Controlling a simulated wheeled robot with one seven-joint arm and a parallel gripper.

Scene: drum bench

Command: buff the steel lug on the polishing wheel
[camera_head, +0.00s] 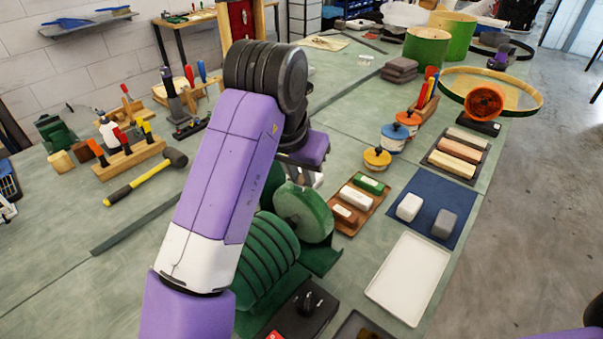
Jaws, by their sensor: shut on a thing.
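The polishing machine has a ribbed green motor body (268,260), with a pale green round wheel part (304,212) at its far end. My purple arm crosses in front and hides part of the machine. My gripper (312,179) is just above and behind the wheel part, pointing down, and is mostly hidden by my own wrist. It is shut on a small pale metallic piece, apparently the steel lug, of which only a little shows. I cannot tell whether the lug touches the wheel.
Right of the machine are a brown tray (348,221) with bars, a blue mat (429,218) with a white and a grey block, and an empty white tray (407,278). Small tins (377,158) stand behind. A black switch box (303,309) is in front. A hammer (145,180) lies left.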

